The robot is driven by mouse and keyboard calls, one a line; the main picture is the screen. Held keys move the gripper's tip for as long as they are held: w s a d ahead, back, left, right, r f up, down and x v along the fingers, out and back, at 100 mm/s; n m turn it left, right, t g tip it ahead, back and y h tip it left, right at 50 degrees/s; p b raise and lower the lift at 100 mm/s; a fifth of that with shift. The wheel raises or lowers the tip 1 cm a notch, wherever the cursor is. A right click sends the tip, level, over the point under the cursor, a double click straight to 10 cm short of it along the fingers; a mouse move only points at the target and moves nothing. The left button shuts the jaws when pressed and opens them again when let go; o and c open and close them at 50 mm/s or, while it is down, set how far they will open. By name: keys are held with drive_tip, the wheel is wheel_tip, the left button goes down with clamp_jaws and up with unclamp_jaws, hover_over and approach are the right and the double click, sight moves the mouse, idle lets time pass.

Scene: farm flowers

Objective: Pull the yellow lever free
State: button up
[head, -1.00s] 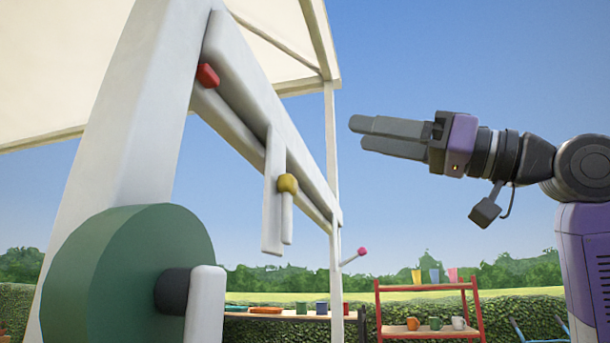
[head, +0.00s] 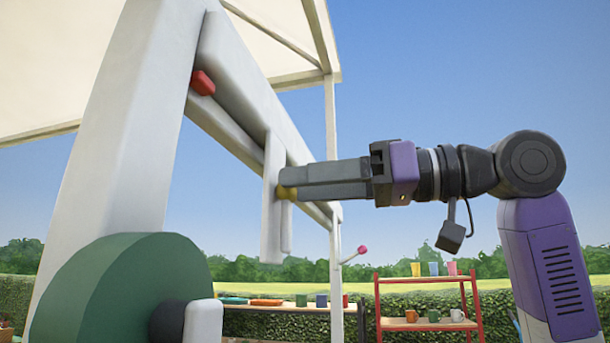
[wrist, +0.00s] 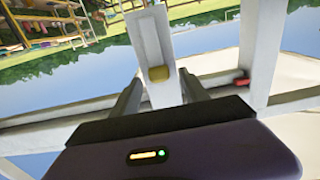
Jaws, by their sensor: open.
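The yellow lever (head: 287,193) is a small rounded knob on a white upright plate (head: 271,225) that hangs from the white beam. My gripper (head: 282,180) reaches in from the right, with its fingertips at the knob in the head view. In the wrist view the yellow knob (wrist: 159,74) lies ahead, between the lines of the two spread dark fingers (wrist: 159,92). The jaws are open and hold nothing. In the head view the fingers partly cover the knob, and I cannot tell whether they touch it.
A red knob (head: 203,82) sits higher on the white frame, left of the yellow one. A large green wheel (head: 120,295) stands at lower left. A red shelf (head: 425,283) with cups stands behind. Open sky lies above my arm.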

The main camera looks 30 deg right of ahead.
drive_tip(key=shift+w+a, duration=0.25)
drive_tip(key=shift+a, duration=0.05)
clamp_jaws()
idle(1.3)
